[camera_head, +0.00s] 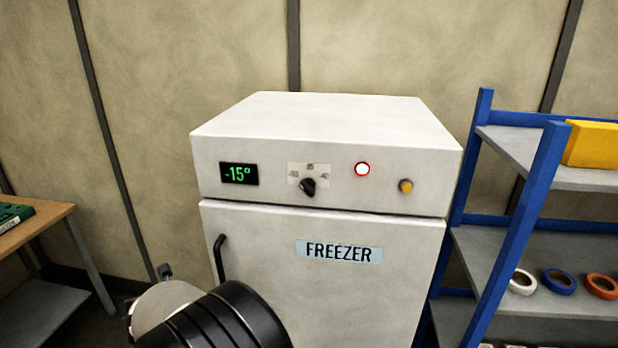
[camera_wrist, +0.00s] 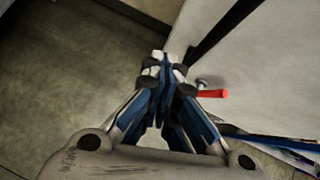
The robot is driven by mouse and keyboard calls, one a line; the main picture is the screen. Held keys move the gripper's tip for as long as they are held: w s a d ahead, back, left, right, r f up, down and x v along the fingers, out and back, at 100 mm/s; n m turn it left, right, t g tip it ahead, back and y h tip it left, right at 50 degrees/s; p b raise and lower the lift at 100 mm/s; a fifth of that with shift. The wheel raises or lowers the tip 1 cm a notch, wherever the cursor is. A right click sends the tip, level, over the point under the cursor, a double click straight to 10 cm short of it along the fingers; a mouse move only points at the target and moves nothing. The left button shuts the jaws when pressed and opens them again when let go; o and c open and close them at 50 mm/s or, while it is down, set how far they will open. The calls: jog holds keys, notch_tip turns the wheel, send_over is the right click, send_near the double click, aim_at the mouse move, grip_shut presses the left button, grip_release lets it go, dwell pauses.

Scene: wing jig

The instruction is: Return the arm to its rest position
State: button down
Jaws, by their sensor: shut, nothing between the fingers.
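My gripper (camera_wrist: 165,68) shows in the wrist view with its blue-grey fingers drawn together and nothing between them. It is over grey floor, beside a pale upright surface on the right. In the head view, a black and pale part of my arm is low at the left, in front of the freezer (camera_head: 400,270). It covers the lower left of the freezer door. My gripper's fingers cannot be made out in the head view.
A red-ended metal piece (camera_wrist: 212,93) is just right of the fingers. The freezer's door handle (camera_head: 219,258) is close to my arm. A blue-framed shelf (camera_head: 510,210) stands at the right and a wooden table (camera_head: 35,227) at the left.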

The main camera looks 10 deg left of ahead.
jog(key=w+d+r+n+y, duration=0.1)
jog(key=w+d+r+n, duration=0.15)
jog(key=r, duration=0.35)
jog(key=w+d+r+n+t+y, duration=0.1)
jog(key=d+r+n, duration=0.2)
jog(key=r, duration=0.3)
jog(key=w+d+r+n+y, duration=0.1)
jog(key=w+d+r+n, duration=0.15)
jog(key=r, duration=0.25)
jog(key=s+d+r+n+y+b, duration=0.1)
jog(key=s+d+r+n, duration=0.25)
jog(key=d+n, duration=0.2)
jog(key=s+d+r+n+y+b, duration=0.1)
jog(key=s+d+r+n, duration=0.1)
jog(key=d+r+n, duration=0.4)
jog(key=s+d+f+n+g+h, duration=0.1)
jog(key=s+d+f+n+h, duration=0.1)
jog(key=s+d, duration=0.7)
jog(key=s+d+f+n+g+h, duration=0.2)
jog(key=s+d+f+n, duration=0.3)
jog(key=d, duration=0.7)
jog(key=s+d+f+n+g+h+b, duration=0.1)
jog(key=s+d+f+n+g+h, duration=0.1)
jog(key=s+d+n, duration=0.4)
jog(key=s+d+f+h, duration=0.1)
jog(key=s+d, duration=0.3)
jog(key=s, duration=0.3)
jog(key=shift+s+d+f, duration=0.35)
jog(key=shift+s, duration=0.05)
jog(key=shift+n, duration=0.25)
